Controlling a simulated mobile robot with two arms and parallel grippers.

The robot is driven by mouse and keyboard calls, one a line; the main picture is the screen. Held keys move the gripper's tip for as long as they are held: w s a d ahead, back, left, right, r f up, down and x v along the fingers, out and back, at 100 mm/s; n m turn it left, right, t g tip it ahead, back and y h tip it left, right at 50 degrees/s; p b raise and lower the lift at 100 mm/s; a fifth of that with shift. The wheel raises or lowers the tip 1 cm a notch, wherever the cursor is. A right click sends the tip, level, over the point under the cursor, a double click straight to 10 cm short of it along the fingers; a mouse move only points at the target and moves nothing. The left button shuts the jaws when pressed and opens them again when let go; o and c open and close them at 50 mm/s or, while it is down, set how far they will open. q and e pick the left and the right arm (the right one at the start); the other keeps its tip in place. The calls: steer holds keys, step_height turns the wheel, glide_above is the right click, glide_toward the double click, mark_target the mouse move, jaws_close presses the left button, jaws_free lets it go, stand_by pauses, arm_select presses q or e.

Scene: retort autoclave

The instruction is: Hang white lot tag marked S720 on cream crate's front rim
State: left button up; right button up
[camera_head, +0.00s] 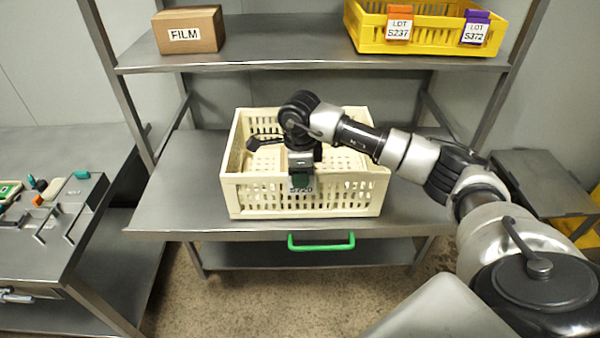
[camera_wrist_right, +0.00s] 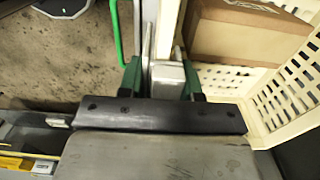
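The cream crate (camera_head: 248,200) stands on the grey steel rack's middle shelf. My right gripper (camera_head: 300,178) points down at the crate's front rim. It is shut on the white lot tag (camera_head: 301,190), whose lower line reads S720; a finger hides its upper part. In the right wrist view, the green fingers of my right gripper (camera_wrist_right: 162,82) stand on either side of the pale tag (camera_wrist_right: 166,73), at the crate rim (camera_wrist_right: 170,28). I cannot tell whether the tag rests on the rim. My left gripper is not in view.
A brown box (camera_wrist_right: 240,32) sits inside the crate. The upper shelf holds a FILM carton (camera_head: 188,30) and a yellow crate (camera_head: 430,42) with orange S237 and purple S372 tags. A green handle (camera_head: 321,246) is below the shelf edge. A grey bench (camera_head: 45,235) stands left.

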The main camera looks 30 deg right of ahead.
steer(key=o, duration=0.5)
steer(key=shift+r, duration=0.5)
step_height(320, 180, up, 10)
steer(key=b, duration=0.2)
steer(key=shift+f+b, duration=0.1)
steer(key=shift+b, duration=0.2)
